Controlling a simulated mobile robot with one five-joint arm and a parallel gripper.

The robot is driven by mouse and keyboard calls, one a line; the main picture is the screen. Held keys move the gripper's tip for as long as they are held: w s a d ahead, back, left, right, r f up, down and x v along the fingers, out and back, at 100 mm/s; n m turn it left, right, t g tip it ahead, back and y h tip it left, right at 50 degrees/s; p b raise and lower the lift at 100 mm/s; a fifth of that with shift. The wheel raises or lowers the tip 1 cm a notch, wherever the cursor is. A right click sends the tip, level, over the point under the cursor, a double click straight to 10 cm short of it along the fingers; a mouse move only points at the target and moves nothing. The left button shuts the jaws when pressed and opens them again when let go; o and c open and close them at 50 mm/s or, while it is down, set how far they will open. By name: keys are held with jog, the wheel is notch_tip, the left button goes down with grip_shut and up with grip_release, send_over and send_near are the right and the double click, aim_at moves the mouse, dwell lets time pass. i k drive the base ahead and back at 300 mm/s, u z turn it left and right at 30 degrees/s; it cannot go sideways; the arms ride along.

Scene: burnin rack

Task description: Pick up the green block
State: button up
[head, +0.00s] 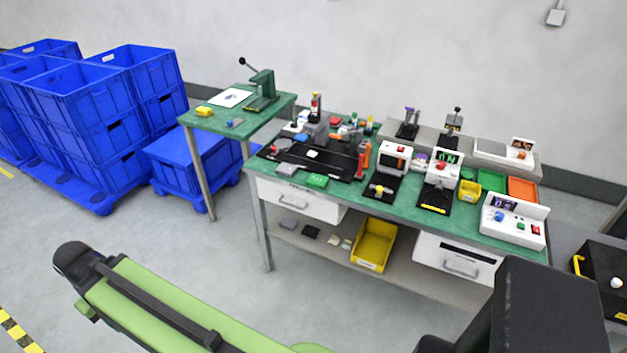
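A small flat green block (316,181) lies near the front edge of the long green-topped workbench (400,208), left of its middle. It sits just in front of a black fixture plate (290,156), next to a grey piece (294,178). Nothing of mine touches the block. My green arm link crosses the lower left of the head view, well in front of the bench. My gripper does not show in the head view, so its state and what it holds are hidden.
The bench holds several white devices (443,168), a yellow bin (469,191), a green tray (489,176) and an orange tray (522,190). A side table (262,122) and stacked blue crates (100,125) stand at left. The floor before the bench is clear.

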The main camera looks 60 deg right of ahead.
aim_at(315, 180)
jog(key=u, duration=0.45)
jog(key=k, duration=0.1)
jog(key=z, duration=2.75)
jog(key=k, duration=0.8)
jog(key=u, duration=0.5)
jog(key=i, duration=0.5)
jog(key=z, duration=0.2)
